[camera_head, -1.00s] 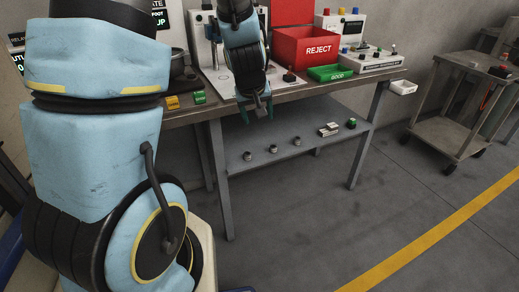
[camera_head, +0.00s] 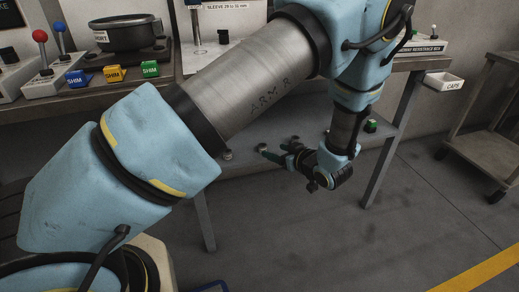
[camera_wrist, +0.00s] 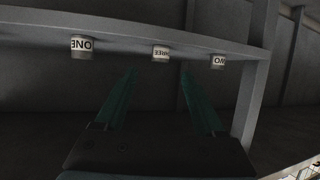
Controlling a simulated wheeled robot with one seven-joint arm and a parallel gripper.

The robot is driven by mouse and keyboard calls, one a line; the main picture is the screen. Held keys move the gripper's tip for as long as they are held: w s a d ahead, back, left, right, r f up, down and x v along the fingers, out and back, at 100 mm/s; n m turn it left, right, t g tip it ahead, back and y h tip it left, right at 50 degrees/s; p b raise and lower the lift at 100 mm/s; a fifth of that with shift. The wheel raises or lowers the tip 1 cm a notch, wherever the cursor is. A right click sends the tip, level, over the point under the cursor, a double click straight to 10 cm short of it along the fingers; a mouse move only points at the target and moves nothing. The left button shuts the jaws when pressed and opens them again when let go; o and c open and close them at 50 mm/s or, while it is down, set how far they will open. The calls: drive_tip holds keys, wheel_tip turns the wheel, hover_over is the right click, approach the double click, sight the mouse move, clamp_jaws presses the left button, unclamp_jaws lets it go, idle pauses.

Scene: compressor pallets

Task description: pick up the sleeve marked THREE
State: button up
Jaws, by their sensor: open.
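The sleeve marked THREE (camera_wrist: 160,52) is a small grey cylinder with a white label, partly legible as "REE". The wrist view is upside down, so the sleeve seems to hang from the lower shelf (camera_wrist: 130,30). My gripper (camera_wrist: 158,72) is open and empty, its two green fingers pointing toward this sleeve. The sleeve appears just beyond the fingertips, between their lines, not touching. In the head view my gripper (camera_head: 266,150) is low by the shelf, reaching left; I cannot tell which sleeve it faces there.
The sleeve marked ONE (camera_wrist: 82,46) stands to one side, and another reading "WO" (camera_wrist: 218,61) to the other. A table leg (camera_wrist: 255,90) is close by. The bench top (camera_head: 120,92) is above, with SHIM blocks (camera_head: 113,74) on it. Open floor (camera_head: 320,240) lies in front.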

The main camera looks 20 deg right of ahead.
sight(264, 146)
drive_tip(key=x, duration=0.9)
drive_tip(key=shift+r+b, duration=0.15)
drive_tip(key=shift+b, duration=0.15)
clamp_jaws()
